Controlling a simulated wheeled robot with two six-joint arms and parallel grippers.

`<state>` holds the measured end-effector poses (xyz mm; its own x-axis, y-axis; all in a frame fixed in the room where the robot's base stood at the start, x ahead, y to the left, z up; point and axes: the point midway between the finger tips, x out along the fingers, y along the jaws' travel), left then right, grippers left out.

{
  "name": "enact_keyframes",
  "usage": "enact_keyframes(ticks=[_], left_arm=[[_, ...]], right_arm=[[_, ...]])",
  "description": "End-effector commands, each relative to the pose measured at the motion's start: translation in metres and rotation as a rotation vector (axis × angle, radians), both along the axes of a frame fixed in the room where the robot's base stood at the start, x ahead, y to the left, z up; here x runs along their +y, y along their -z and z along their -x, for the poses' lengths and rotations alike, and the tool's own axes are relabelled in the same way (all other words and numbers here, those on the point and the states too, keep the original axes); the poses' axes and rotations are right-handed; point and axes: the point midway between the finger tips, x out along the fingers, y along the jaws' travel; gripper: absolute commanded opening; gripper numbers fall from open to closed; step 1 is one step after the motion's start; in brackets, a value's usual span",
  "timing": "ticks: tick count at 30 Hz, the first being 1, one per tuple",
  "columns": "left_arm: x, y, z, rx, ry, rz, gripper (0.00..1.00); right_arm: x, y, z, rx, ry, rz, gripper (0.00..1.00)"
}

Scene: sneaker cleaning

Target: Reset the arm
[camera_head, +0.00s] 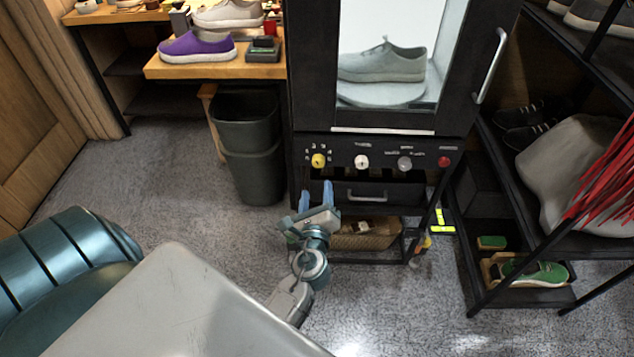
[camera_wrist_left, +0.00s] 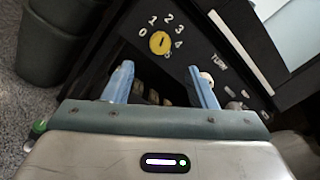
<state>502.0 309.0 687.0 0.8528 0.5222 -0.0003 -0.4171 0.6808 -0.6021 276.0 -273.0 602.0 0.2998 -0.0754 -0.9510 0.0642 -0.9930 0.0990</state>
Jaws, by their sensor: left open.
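My left gripper (camera_head: 316,196) is in front of the lower left part of the black cleaning machine (camera_head: 384,138), below its yellow knob (camera_head: 318,160). Its two blue fingers stand apart with nothing between them. In the left wrist view the open fingers (camera_wrist_left: 164,84) point at the control panel, with the yellow knob (camera_wrist_left: 160,42) and its numbers just beyond them. A grey sneaker (camera_head: 382,63) sits on a round plate behind the machine's glass door. My right gripper is not in view.
A wooden table (camera_head: 215,66) holds a purple sneaker (camera_head: 197,46). The carpet (camera_head: 150,170) at left is clear.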

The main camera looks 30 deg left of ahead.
Motion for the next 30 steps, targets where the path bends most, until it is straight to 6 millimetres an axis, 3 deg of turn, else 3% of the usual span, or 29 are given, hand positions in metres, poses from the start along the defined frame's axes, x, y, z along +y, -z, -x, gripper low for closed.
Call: enact_keyframes(ticks=[5,22,23,26,30], left_arm=[[-0.005,0.0,0.009,0.0,-0.001,0.0,0.52],[-0.006,0.004,0.009,0.005,0.002,0.02,0.52],[-0.006,0.009,0.009,0.009,0.005,0.04,0.52],[-0.008,0.039,0.01,0.036,0.017,0.163,0.52],[-0.013,0.115,0.025,0.104,-0.003,0.484,0.52]], right_arm=[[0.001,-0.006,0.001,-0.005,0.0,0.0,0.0],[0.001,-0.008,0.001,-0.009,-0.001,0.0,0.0],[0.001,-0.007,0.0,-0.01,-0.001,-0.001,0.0],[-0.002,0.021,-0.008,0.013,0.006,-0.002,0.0],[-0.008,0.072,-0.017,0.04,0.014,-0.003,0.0]])
